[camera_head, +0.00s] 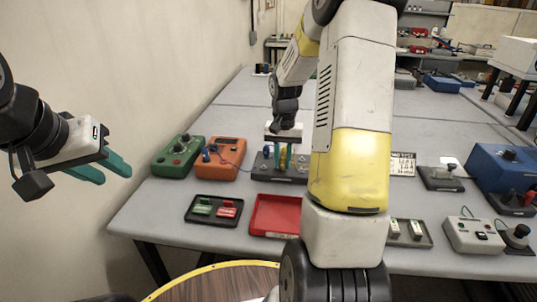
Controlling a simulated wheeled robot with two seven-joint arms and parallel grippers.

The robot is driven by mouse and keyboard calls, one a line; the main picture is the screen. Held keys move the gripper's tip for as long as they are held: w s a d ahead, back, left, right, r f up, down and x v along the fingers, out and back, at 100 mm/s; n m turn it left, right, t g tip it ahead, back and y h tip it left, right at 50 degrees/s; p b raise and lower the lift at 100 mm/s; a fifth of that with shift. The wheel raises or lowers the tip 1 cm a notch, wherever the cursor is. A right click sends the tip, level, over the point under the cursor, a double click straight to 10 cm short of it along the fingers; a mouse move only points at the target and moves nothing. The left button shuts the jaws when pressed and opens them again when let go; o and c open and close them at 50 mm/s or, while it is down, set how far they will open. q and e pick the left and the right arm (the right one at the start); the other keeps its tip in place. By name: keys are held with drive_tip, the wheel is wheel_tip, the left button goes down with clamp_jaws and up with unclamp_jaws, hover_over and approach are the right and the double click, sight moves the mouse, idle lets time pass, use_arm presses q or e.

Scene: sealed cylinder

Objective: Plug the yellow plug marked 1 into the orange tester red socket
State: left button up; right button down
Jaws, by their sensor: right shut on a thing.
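The orange tester (226,160) stands on the grey table at left of centre, beside a green tester. A blue plug (207,155) with a thin cable sits at its left side; its red socket is too small to make out. My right gripper (285,151) points down over a dark plug holder (296,174) to the right of the tester. It is shut on a small yellow plug (282,158); its mark cannot be read, and whether it is clear of the holder cannot be told. My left gripper (114,177) is open and empty, left of the table.
A green tester (178,155) is left of the orange one. A black tray (213,210) with green and red pieces and an empty red tray (275,214) lie in front. My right arm hides part of the table. Boxes and devices stand at the right.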

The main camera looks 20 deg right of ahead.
sight(282, 157)
drive_tip(key=shift+r, duration=0.1)
idle(0.7)
drive_tip(key=shift+r, duration=2.9)
